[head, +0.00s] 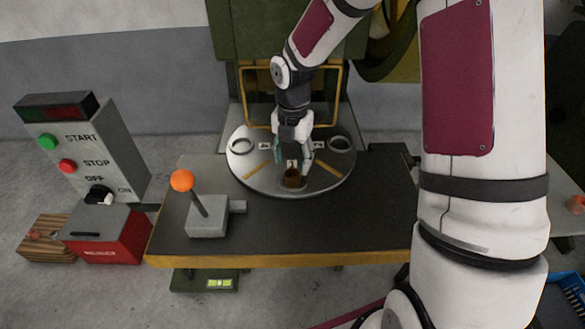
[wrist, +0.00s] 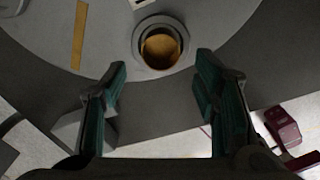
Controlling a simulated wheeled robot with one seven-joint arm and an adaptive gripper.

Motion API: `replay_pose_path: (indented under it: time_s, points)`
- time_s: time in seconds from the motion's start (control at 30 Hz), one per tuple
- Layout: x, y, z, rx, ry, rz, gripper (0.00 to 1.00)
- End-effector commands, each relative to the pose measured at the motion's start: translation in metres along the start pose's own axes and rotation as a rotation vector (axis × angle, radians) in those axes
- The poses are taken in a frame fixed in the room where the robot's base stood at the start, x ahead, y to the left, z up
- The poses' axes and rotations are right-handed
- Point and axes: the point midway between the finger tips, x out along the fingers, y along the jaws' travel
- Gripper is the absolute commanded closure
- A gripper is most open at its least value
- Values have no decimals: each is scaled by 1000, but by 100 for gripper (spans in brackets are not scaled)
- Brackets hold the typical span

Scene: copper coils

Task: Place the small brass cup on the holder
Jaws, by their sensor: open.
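The small brass cup (head: 292,178) sits at the front of a round grey disc (head: 255,178). In the wrist view the cup (wrist: 161,47) lies inside a raised grey ring, the holder (wrist: 140,60). Whether it is fully seated or slightly tilted I cannot tell. My gripper (head: 293,160) is over the front of the disc, close to the cup, pointing down. In the wrist view my gripper (wrist: 160,66) has its two fingers wide apart, with nothing between them, and the cup appears beyond the tips.
Two more rings, left (head: 242,146) and right (head: 339,143), are on the disc. A lever with an orange ball (head: 182,181) stands on the dark table (head: 320,232) at the left. A yellow frame (head: 338,92) rises behind. A START/STOP panel (head: 90,150) is far left.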

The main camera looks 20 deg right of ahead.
Motion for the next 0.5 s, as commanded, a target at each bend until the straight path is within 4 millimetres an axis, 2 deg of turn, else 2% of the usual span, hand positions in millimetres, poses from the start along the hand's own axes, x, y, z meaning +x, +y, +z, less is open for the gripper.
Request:
replay_pose_path:
  time_s: [0.03, 0.2, 0.33, 0.5]
  points:
    - [-13, 0, 1, 1, -3, 2, 45]
    - [-44, 0, 0, 2, -2, 1, 45]
    - [-58, 0, 0, -1, -1, 1, 45]
    - [-66, 0, 0, -1, 0, -1, 45]
